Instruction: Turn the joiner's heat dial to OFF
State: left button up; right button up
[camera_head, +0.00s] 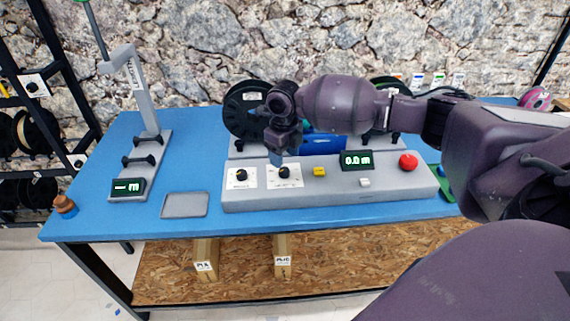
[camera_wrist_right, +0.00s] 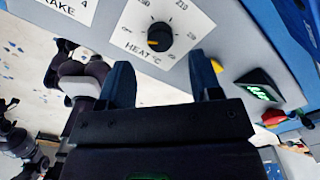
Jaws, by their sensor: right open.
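The heat dial (camera_head: 284,172) is a black knob on a white plate on the front of the grey joiner console (camera_head: 330,198). In the right wrist view the heat dial (camera_wrist_right: 160,37) shows an orange mark at its lower left, and the OFF label is at its left. I cannot read its exact setting. My right gripper (camera_head: 277,157) is just above and behind the dial in the head view. In the wrist view my right gripper (camera_wrist_right: 159,62) is open, its two dark blue fingers apart with the dial beyond their tips, not between them. My left gripper is not in view.
A second dial (camera_head: 241,175) sits left of the heat dial. A yellow part (camera_head: 319,171), a lit display (camera_head: 356,160) and a red button (camera_head: 408,161) are to the right. A black spool (camera_head: 243,105) stands behind. A grey tray (camera_head: 185,205) lies left of the console.

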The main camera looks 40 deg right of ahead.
aim_at(284, 170)
jog(key=shift+r, duration=2.8)
